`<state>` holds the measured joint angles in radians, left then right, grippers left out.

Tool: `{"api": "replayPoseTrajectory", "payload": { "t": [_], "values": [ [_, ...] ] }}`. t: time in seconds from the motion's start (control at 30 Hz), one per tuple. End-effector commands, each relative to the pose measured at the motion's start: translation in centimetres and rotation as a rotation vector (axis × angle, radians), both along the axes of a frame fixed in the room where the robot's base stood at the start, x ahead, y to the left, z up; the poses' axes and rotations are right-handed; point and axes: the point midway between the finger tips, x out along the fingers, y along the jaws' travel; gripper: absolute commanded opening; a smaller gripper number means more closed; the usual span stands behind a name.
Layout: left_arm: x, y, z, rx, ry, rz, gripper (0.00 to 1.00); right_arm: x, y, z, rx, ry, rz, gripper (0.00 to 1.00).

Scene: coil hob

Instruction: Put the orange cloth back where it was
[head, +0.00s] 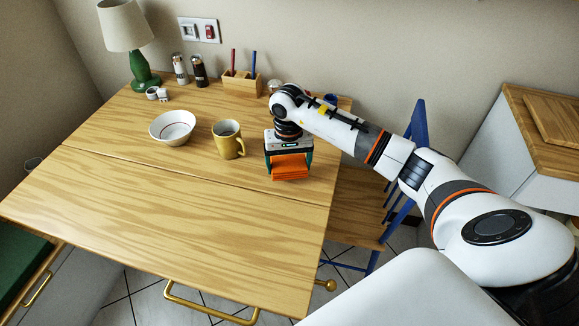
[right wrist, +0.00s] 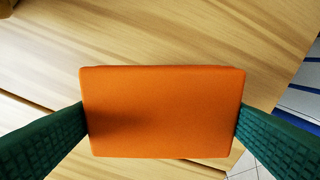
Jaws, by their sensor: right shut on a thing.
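The orange cloth (head: 290,168) is a folded, block-like rectangle at the right part of the wooden table (head: 190,210). My right gripper (head: 289,160) is shut on it from above, with a green finger on either side. In the right wrist view the cloth (right wrist: 162,112) fills the space between the two green fingers of the gripper (right wrist: 164,118). I cannot tell whether the cloth touches the tabletop or hangs just above it. My left gripper does not show.
A yellow mug (head: 228,142) stands just left of the cloth, with a white bowl (head: 172,127) beyond it. A wooden holder (head: 240,83), shakers (head: 190,70) and a lamp (head: 132,45) stand at the back. A blue chair (head: 385,200) is at right. The table's front is clear.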

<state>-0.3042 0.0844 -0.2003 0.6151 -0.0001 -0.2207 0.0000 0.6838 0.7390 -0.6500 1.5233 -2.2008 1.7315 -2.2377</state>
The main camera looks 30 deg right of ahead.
Motion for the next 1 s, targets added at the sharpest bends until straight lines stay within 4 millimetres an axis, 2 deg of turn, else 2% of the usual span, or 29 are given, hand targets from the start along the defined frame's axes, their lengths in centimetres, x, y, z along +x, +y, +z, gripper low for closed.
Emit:
{"api": "replayPoseTrajectory", "payload": {
  "t": [0.13, 0.5, 0.53, 0.6, 0.87, 0.93, 1.0],
  "values": [
    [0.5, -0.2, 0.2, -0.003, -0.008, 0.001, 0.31, -0.1, 0.1, -2.1, 0.003, 0.003, -0.002, 0.68],
    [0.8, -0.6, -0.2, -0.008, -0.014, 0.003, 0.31, 0.0, 0.0, -2.8, 0.0, 0.0, -0.001, 0.68],
    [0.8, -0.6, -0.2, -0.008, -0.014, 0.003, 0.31, 0.0, 0.0, -2.7, 0.0, 0.0, -0.001, 0.88],
    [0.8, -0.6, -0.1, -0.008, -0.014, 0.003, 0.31, 0.0, 0.0, -2.6, 0.0, 0.0, -0.001, 0.99],
    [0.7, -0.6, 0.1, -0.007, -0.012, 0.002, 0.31, 0.0, 0.0, -2.5, 0.001, 0.0, -0.001, 1.0],
    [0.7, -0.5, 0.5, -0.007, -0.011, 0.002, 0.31, 0.0, 0.0, -2.0, 0.001, 0.0, -0.001, 1.0],
    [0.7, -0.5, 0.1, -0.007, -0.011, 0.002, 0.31, 0.1, -0.1, -1.3, -0.001, -0.003, -0.001, 1.0]
  ]
}}
